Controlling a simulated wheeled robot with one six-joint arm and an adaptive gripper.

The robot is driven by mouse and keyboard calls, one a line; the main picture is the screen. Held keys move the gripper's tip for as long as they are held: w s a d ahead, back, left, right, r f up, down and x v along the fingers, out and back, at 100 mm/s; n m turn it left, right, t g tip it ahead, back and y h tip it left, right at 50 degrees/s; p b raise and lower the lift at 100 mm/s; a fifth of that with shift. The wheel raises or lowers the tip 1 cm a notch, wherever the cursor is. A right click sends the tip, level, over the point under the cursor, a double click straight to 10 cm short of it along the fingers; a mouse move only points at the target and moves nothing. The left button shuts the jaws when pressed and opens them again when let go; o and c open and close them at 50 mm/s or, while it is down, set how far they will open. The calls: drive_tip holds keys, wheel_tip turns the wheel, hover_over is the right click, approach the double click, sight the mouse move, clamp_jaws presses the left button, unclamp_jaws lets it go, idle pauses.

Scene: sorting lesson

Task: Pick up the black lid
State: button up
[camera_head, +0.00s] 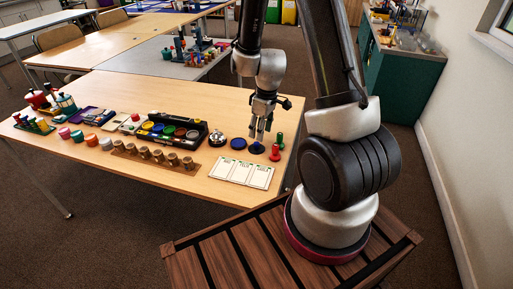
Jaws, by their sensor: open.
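My gripper (260,133) points down over the right part of the wooden table (200,95), its fingers apart and empty. Just below the fingertips lies a dark blue, nearly black disc (256,148); I cannot tell whether it is the black lid or whether the fingers touch it. A similar blue disc (238,143) lies to its left. No lid is plainly black at this size.
A red peg-shaped piece (275,153) and a green one (280,140) stand close right of the gripper. White cards (240,172) lie in front. A silver and black dome (217,138) and a row of cork-coloured pieces (158,156) are left. The table's right edge is near.

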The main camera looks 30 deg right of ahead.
sight(257, 143)
drive_tip(key=f, duration=0.4)
drive_tip(key=w+f, duration=0.1)
drive_tip(key=f, duration=0.2)
drive_tip(key=shift+a, duration=0.4)
drive_tip(key=c, duration=0.8)
drive_tip(key=shift+c, duration=0.2)
